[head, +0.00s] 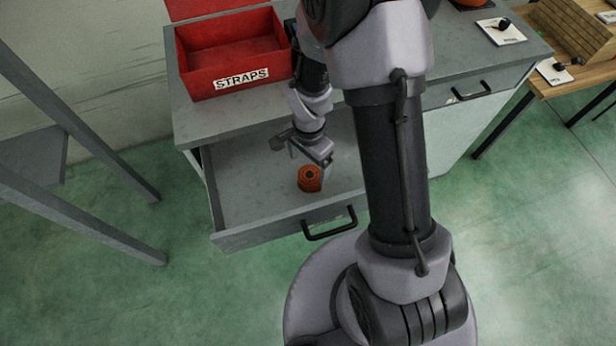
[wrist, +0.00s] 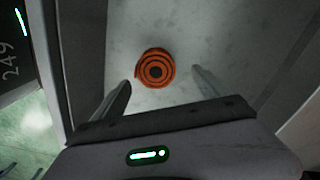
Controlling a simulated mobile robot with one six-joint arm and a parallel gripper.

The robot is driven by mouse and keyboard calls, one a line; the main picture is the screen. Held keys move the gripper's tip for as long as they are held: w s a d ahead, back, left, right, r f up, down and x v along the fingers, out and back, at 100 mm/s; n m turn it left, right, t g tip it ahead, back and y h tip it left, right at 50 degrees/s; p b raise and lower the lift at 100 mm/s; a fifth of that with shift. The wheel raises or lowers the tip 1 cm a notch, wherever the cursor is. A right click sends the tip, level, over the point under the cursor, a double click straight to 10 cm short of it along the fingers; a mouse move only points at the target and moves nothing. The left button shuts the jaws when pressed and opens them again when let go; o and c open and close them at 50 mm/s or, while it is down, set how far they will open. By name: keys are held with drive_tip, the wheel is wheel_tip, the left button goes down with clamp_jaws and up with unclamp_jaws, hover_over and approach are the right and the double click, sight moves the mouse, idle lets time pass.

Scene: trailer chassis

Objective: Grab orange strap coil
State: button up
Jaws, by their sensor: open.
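The orange strap coil (head: 310,178) sits in the open grey drawer (head: 240,196), on its floor. In the wrist view the coil (wrist: 155,68) shows as an orange and black spiral from above. My gripper (head: 308,158) is above the drawer, just behind the coil in the head view. In the wrist view its two fingers (wrist: 162,84) are spread apart and empty. The coil appears beyond the fingertips, centred roughly between them. I see no contact with it.
A red bin labelled STRAPS (head: 232,55) stands on the grey workbench (head: 190,118) above the drawer. The drawer's front wall carries a black handle (head: 330,228). Grey rack legs (head: 95,160) stand to the left. The drawer floor around the coil is clear.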

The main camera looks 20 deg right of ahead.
sight(309, 175)
drive_tip(key=f+b, duration=0.1)
drive_tip(key=f, duration=0.1)
drive_tip(key=f+b, duration=0.1)
drive_tip(key=f, duration=0.1)
drive_tip(key=f+b, duration=0.1)
drive_tip(key=f, duration=0.1)
drive_tip(key=shift+s+f, duration=0.1)
drive_tip(key=shift+s, duration=0.3)
drive_tip(key=c, duration=1.7)
